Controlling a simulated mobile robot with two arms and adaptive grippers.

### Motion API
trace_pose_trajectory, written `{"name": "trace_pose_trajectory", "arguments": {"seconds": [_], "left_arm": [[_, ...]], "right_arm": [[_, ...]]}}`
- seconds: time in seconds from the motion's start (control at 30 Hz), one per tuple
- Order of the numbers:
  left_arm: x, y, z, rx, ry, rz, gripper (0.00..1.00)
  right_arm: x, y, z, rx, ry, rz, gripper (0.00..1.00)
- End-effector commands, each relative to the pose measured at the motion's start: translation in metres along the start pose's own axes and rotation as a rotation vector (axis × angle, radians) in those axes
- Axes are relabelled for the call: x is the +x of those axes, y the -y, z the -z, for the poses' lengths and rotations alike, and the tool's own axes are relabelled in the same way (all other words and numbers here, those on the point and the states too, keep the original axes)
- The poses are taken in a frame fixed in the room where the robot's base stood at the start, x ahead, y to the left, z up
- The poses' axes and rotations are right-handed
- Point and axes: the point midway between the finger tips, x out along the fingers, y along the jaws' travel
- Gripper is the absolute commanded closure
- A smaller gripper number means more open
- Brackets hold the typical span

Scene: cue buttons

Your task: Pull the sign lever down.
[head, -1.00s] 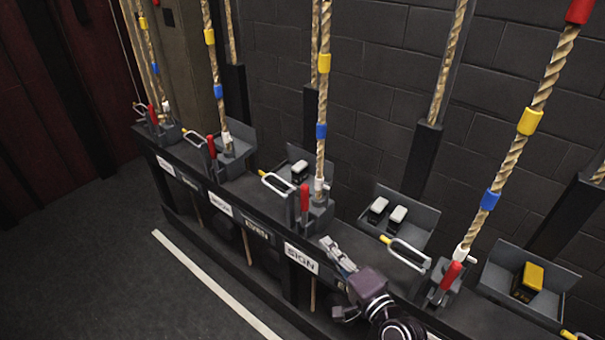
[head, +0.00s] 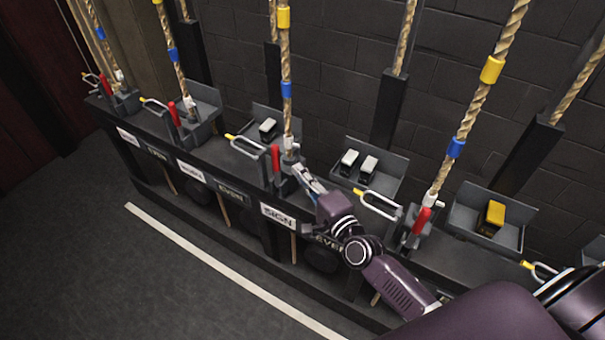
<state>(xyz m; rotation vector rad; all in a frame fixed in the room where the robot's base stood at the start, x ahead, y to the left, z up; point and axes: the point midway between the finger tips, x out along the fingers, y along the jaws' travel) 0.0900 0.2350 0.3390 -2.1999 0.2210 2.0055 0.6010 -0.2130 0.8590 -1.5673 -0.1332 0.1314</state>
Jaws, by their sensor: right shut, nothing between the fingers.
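The sign lever (head: 276,159) has a red handle that stands upright in its dark grey housing. It is just above the white label reading SIGN (head: 278,216). A rope with yellow and blue bands rises right behind it. My right gripper (head: 299,172) is shut and empty, with its fingertips close to the right side of the lever's housing, below the height of the red handle's top. I cannot tell whether the fingertips touch the housing. My left gripper is not in view.
More red-handled levers with ropes stand along the dark rail, one at the right (head: 422,221) and one to the left (head: 174,113). A wire loop with a yellow end (head: 247,145) juts out left of the sign lever. A tray (head: 395,187) holds two white-topped blocks. Open floor lies in front.

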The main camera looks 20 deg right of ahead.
Motion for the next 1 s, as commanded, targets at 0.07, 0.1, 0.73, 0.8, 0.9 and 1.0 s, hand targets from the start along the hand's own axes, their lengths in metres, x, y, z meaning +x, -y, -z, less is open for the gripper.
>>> {"name": "trace_pose_trajectory", "arguments": {"seconds": [0.07, 0.1, 0.73, 0.8, 0.9, 1.0], "left_arm": [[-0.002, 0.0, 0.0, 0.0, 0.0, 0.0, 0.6], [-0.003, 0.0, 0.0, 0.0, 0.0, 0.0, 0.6], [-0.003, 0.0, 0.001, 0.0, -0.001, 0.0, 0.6], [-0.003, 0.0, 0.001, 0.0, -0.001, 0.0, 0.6], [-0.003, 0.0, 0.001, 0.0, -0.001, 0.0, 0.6], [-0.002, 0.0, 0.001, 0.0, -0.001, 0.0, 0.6]], "right_arm": [[0.015, 0.002, 0.0, 0.001, 0.0, 0.001, 1.0], [0.022, 0.002, 0.0, 0.001, 0.0, 0.002, 1.0], [0.068, -0.001, -0.001, 0.001, 0.001, -0.001, 1.0], [0.068, 0.0, -0.001, 0.001, 0.001, -0.001, 1.0], [0.068, 0.0, -0.001, 0.001, 0.0, -0.001, 1.0], [0.068, -0.001, -0.002, -0.003, 0.001, 0.001, 1.0]]}}
